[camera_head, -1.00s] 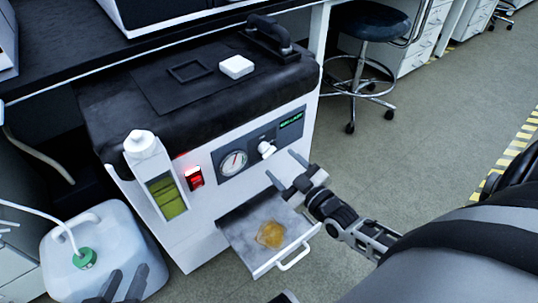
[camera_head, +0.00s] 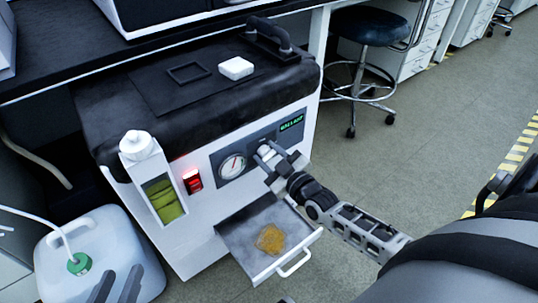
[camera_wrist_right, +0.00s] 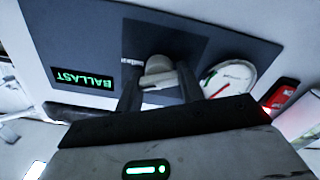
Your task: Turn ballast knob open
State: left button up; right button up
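The ballast knob (camera_head: 264,147) is a small pale knob on the dark front panel, between the round gauge and the green "BALLAST" display (camera_head: 291,122). My right gripper (camera_head: 279,156) is at the knob, with its fingers spread. In the right wrist view the knob (camera_wrist_right: 158,72) sits between the two dark fingertips, one on either side. Whether the fingers touch it cannot be told. The finger partly hides the knob's side. My left gripper (camera_head: 117,285) is low at the left, open and empty, with its fingers apart.
The round gauge (camera_head: 232,166) and a lit red switch (camera_head: 192,181) are left of the knob. An open drip tray (camera_head: 246,233) with a yellow-brown stain juts out below my right gripper. A white jug (camera_head: 82,252) stands at lower left.

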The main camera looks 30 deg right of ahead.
jog(key=shift+m, duration=0.3)
jog(key=shift+r+m+p, duration=0.15)
jog(key=shift+m+p, duration=0.4)
jog(key=shift+m, duration=0.05)
jog(key=shift+m+p, duration=0.3)
jog(key=shift+m, duration=0.8)
pick_arm(q)
jog(key=shift+w+a+f+g+y, duration=0.15)
jog(key=shift+f+g+y, duration=0.05)
jog(key=shift+f, duration=0.15)
jog(key=shift+w+a+f+g+y, duration=0.1)
jog(key=shift+a+f+g+y, duration=0.1)
jog(key=shift+f, duration=0.1)
pick_arm(e)
jog(key=shift+d+m, duration=0.1)
jog(key=shift+m, duration=0.5)
jog(key=o, duration=1)
pick_arm(q)
jog(key=shift+d, duration=0.1)
jog(key=shift+s, duration=0.1)
